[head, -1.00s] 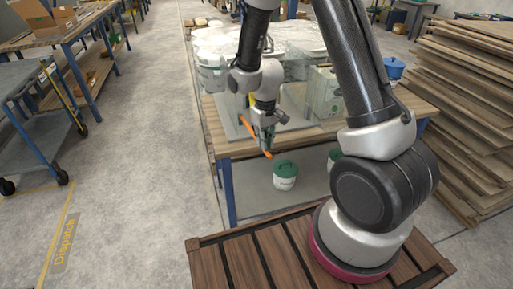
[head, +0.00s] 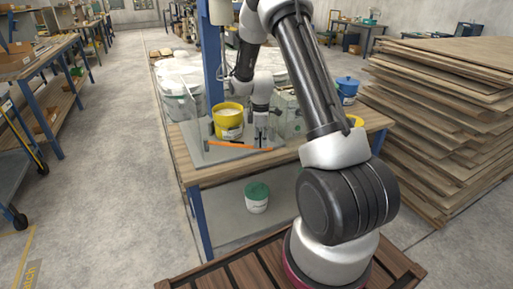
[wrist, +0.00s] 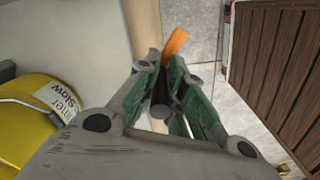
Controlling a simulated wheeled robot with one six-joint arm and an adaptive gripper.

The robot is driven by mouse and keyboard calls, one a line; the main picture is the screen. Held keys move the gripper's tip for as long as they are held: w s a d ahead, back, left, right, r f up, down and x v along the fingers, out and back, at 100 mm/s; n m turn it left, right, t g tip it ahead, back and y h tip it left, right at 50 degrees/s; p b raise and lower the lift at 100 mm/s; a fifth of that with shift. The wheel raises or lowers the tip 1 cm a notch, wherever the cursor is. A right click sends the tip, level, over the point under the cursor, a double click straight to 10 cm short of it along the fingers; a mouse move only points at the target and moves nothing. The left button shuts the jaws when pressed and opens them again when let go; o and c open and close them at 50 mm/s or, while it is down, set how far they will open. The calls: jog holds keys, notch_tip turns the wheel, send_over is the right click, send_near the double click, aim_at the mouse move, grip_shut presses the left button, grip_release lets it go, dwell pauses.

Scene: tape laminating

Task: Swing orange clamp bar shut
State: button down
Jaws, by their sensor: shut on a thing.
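The orange clamp bar (head: 238,147) runs roughly left to right near the front edge of a grey plate (head: 215,155) on the workbench. My gripper (head: 261,140) is at the bar's right end, pointing down. An orange end of the bar (wrist: 175,42) sticks out past the fingers. The fingers hide the rest of the bar there.
A yellow bucket (head: 228,122) stands just behind the bar; it also shows close by at the left of the wrist view (wrist: 35,125). A blue post (head: 211,60) rises behind it. A white tub with a green lid (head: 257,198) sits on the lower shelf.

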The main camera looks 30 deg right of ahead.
jog(key=shift+w+d+n, duration=0.5)
jog(key=shift+w+d, duration=0.1)
jog(key=shift+w, duration=0.35)
jog(key=c, duration=1.6)
grip_release()
jog(key=shift+o, duration=0.7)
jog(key=shift+w+r, duration=0.15)
jog(key=shift+r, duration=0.35)
notch_tip(320, 180, up, 11)
jog(key=shift+s, duration=0.2)
